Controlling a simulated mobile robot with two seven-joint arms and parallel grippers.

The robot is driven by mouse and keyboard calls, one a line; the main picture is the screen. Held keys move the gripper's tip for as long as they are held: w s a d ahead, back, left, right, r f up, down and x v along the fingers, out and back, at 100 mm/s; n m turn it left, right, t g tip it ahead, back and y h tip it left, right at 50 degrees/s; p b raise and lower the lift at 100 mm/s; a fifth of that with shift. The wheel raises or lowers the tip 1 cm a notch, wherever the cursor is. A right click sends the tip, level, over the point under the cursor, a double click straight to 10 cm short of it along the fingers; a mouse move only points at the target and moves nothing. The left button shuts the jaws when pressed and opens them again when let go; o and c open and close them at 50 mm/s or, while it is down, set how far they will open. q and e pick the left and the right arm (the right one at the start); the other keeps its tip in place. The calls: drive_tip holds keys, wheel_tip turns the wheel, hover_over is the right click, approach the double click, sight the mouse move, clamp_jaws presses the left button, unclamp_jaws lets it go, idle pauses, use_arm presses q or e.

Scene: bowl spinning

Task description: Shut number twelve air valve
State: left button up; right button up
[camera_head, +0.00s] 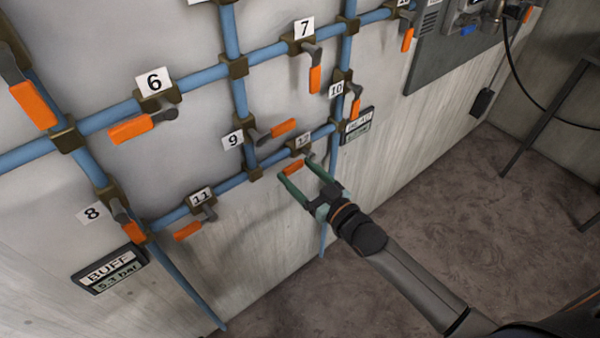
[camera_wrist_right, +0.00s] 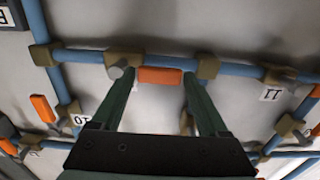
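The number twelve plate (camera_head: 303,140) is small and partly hidden above a valve on the lower blue pipe. Its orange handle (camera_head: 293,168) sits between the fingertips of my right gripper (camera_head: 297,168). In the right wrist view the orange handle (camera_wrist_right: 160,75) appears roughly in line with the blue pipe, with its grey pivot (camera_wrist_right: 121,73) at the left. The right gripper's green fingers (camera_wrist_right: 162,85) are spread wide, one toward each end of the handle. I cannot tell whether either finger touches it. My left gripper is not in view.
Neighbouring valves are number 11 (camera_head: 188,230), number 9 (camera_head: 283,129) and number 10 (camera_head: 355,105), all with orange handles. A gauge plate (camera_head: 357,125) is close right of valve twelve. The floor (camera_head: 430,210) beside the wall is clear.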

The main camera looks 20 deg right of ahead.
clamp_jaws()
idle(0.4)
